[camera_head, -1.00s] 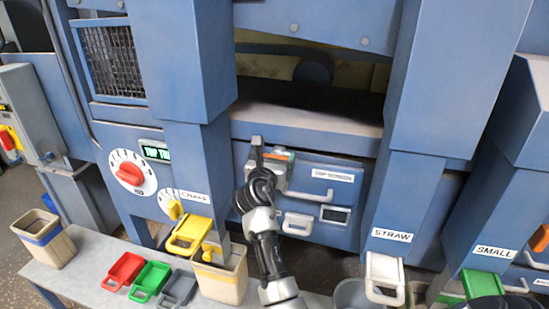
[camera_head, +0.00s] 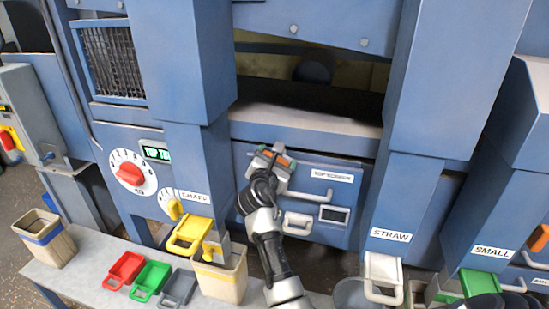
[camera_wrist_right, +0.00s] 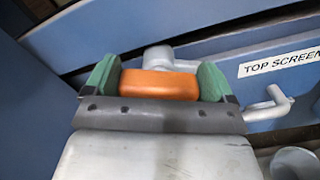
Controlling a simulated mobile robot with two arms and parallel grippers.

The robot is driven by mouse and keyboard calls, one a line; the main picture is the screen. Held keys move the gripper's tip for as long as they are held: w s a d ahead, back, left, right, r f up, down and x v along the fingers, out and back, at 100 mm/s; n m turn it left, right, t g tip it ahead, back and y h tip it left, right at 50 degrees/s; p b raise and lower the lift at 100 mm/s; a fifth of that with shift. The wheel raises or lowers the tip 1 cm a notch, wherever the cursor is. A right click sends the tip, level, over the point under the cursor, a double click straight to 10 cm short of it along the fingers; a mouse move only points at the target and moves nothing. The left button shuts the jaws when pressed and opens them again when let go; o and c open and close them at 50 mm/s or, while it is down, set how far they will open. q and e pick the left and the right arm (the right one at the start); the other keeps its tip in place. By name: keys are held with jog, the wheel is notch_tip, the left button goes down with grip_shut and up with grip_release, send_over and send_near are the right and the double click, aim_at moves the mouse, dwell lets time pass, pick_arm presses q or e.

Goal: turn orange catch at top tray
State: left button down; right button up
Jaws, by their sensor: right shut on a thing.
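The orange catch (camera_wrist_right: 158,85) is a rounded block in front of a grey round mount (camera_wrist_right: 160,57) at the upper left of the drawer marked TOP SCREEN. My right gripper (camera_wrist_right: 157,84) has green pads at both ends of the catch and is shut on it. In the head view my right gripper (camera_head: 274,158) covers much of the catch, and only small orange patches show there. The blue TOP SCREEN tray front (camera_head: 338,196) is flush in the machine. My left gripper is not in view.
A white handle (camera_head: 307,198) sits right of the catch, with a lower white handle (camera_head: 297,222) and a small dark window (camera_head: 334,214) below. A bench (camera_head: 90,262) with coloured scoops and bins stands at lower left. The blue STRAW chute (camera_head: 398,200) juts out at right.

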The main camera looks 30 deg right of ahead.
jog(key=m, duration=0.3)
jog(key=shift+s+f, duration=0.1)
jog(key=shift+f, duration=0.05)
jog(key=m+b, duration=0.1)
jog(key=m, duration=0.2)
jog(key=shift+s+d+f+m+b, duration=0.1)
jog(key=shift+d+f+m+b, duration=0.1)
jog(key=shift+m+b, duration=0.15)
jog(key=m+b, duration=0.1)
jog(key=m, duration=0.1)
jog(key=m+b, duration=0.1)
jog(key=m, duration=0.1)
jog(key=shift+f+m, duration=0.2)
jog(key=shift+m, duration=0.15)
jog(key=shift+s+m+b, duration=0.1)
jog(key=shift+m+b, duration=0.55)
jog(key=shift+m, duration=0.15)
jog(key=shift+r, duration=0.1)
jog(key=o, duration=0.7)
jog(key=shift+o, duration=0.2)
